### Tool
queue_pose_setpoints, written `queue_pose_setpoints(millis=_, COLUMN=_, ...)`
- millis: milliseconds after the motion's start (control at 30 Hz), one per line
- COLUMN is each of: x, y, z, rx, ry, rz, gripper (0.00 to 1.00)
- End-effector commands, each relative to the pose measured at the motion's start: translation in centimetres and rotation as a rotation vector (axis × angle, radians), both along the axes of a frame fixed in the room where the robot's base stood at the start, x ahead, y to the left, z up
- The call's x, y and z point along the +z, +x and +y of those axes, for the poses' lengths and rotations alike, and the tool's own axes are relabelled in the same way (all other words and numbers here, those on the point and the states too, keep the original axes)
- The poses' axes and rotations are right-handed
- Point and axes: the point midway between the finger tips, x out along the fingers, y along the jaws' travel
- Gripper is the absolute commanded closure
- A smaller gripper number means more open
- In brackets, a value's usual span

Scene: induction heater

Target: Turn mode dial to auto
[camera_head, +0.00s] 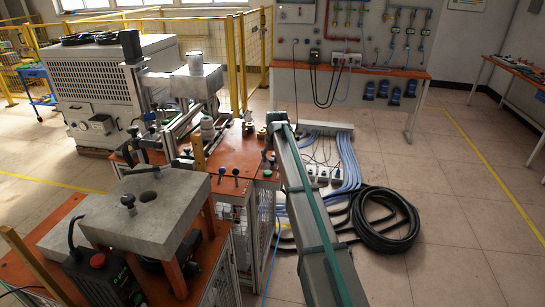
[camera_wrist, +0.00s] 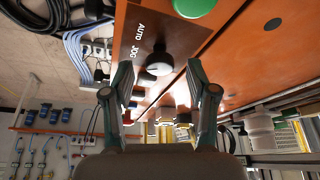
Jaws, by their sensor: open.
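The mode dial (camera_wrist: 160,62) is a dark round knob with a pale face on an orange-brown panel (camera_wrist: 225,50). In the wrist view, white AUTO (camera_wrist: 138,32) and JOG (camera_wrist: 133,51) labels are printed to its left. My gripper (camera_wrist: 159,76) is open, with one fingertip on each side of the dial in the picture. The fingers look empty; I cannot tell whether they touch the knob. Which label the dial points to is unclear. In the head view, my arm reaches toward the orange cabinet (camera_head: 240,148), and the dial cannot be made out there.
A green button (camera_wrist: 193,5) and a dark round disc (camera_wrist: 272,24) are near the dial. Blue cables (camera_head: 347,160) and a black hose coil (camera_head: 385,220) lie on the floor to the right. Grey block-topped equipment (camera_head: 150,215) stands at the front left.

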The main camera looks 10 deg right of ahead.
Motion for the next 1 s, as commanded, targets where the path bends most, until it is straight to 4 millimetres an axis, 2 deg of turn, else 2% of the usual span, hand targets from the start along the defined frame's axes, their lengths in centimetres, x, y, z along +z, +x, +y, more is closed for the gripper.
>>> queue_pose_setpoints(millis=133, x=-0.74, y=0.28, z=0.01, rx=0.000, ry=0.000, rz=0.001, gripper=0.42)
queue_pose_setpoints(millis=400, x=-0.86, y=0.31, z=0.01, rx=0.000, ry=0.000, rz=0.000, gripper=0.42)
queue_pose_setpoints(millis=467, x=-0.85, y=0.31, z=0.01, rx=0.000, ry=0.000, rz=0.000, gripper=0.51)
queue_pose_setpoints(millis=767, x=-0.83, y=0.30, z=0.01, rx=0.000, ry=0.000, rz=0.000, gripper=1.00)
queue_pose_setpoints(millis=1000, x=-0.84, y=0.30, z=0.04, rx=-0.016, ry=0.000, rz=0.000, gripper=1.00)
